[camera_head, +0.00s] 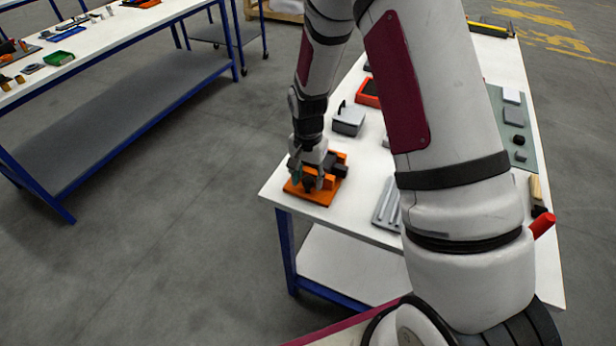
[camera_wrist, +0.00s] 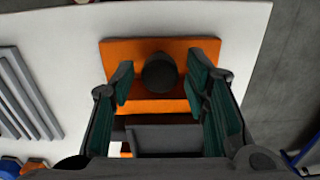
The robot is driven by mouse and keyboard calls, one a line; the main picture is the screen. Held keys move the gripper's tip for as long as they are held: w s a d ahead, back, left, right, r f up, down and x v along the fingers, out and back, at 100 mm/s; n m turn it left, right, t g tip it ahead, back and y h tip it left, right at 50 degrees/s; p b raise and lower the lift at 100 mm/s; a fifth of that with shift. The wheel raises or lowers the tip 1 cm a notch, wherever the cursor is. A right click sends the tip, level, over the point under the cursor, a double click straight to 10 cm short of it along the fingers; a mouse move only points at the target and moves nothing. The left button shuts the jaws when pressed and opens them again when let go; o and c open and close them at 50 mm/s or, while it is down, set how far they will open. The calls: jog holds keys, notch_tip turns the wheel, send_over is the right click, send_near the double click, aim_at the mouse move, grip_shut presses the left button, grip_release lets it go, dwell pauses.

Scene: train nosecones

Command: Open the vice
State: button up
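The vice (camera_head: 322,197) is orange with dark parts and sits at the near left corner of the white table. In the wrist view the vice (camera_wrist: 125,50) shows an orange plate, a round black knob (camera_wrist: 160,73) and a dark block nearer the camera. My gripper (camera_head: 307,182) is down at the vice, pointing at it from above. In the wrist view my gripper (camera_wrist: 160,90) is open, with its green-padded fingers on either side of the knob. A gap shows on both sides of the knob. My gripper partly hides the vice in the head view.
The white table (camera_head: 275,190) also holds a grey box (camera_head: 348,120), a ribbed grey piece (camera_head: 387,207) and a red-orange tray (camera_head: 368,92). My arm hides much of the table's middle. Another table stands at the left, with bare floor between.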

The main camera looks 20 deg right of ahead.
grip_shut()
jog(key=shift+n, duration=0.3)
jog(key=n, duration=0.3)
jog(key=shift+n, duration=2)
jog(key=shift+w, duration=0.1)
jog(key=shift+r, duration=0.1)
